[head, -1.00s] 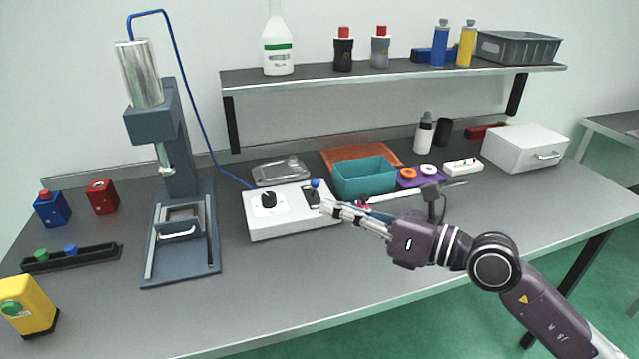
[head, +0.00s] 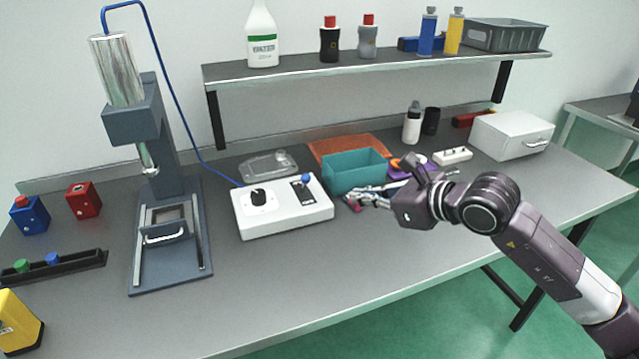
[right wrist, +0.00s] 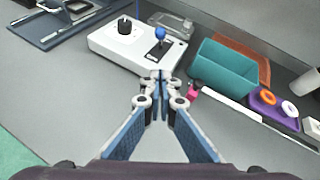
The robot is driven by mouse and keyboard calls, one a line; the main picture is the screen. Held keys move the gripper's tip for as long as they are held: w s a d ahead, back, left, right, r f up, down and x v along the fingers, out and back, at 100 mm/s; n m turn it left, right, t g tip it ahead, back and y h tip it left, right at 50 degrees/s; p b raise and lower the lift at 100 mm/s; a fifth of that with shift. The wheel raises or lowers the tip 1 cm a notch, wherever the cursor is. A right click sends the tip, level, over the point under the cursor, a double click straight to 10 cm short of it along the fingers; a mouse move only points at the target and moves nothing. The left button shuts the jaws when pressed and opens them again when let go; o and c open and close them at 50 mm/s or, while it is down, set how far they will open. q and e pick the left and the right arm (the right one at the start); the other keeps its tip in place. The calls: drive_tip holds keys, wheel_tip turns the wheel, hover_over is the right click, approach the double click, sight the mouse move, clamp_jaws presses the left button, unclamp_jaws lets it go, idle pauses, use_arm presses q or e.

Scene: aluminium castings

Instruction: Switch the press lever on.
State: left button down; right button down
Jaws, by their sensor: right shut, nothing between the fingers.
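The press lever has a blue knob (head: 306,178) and stands in a black slot plate on the white control box (head: 284,222). The knob shows near the far end of the plate. In the right wrist view the blue knob (right wrist: 160,33) and box (right wrist: 107,38) lie ahead of the fingertips. My right gripper (head: 350,196) is shut and empty, just right of the box and apart from the lever; its closed fingers also show in the right wrist view (right wrist: 160,78). The press (head: 165,200) stands left of the box. My left gripper is out of view.
A black dial (head: 258,197) sits on the box. A teal bin (head: 355,175) and a small pink-red item (head: 353,206) are close to my right gripper. A clear tray (head: 268,164) lies behind the box. The table front is clear.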

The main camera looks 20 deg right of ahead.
drive_tip(key=p, duration=0.3)
approach(304, 185)
drive_tip(key=f, duration=0.2)
drive_tip(key=shift+w+d+f, duration=0.25)
drive_tip(key=shift+w+f, duration=0.1)
drive_tip(key=shift+f, duration=0.05)
drive_tip(key=shift+w+a+r+p, duration=0.2)
drive_tip(key=shift+w+a+r, duration=0.1)
drive_tip(key=shift+w, duration=0.15)
drive_tip(key=shift+w+a+r+p, duration=0.15)
drive_tip(key=shift+w+a+r, duration=0.1)
drive_tip(key=shift+w, duration=0.25)
drive_tip(key=shift+w+a, duration=0.3)
drive_tip(key=shift+w, duration=0.2)
drive_tip(key=shift+r+p, duration=0.1)
drive_tip(key=shift+p, duration=0.2)
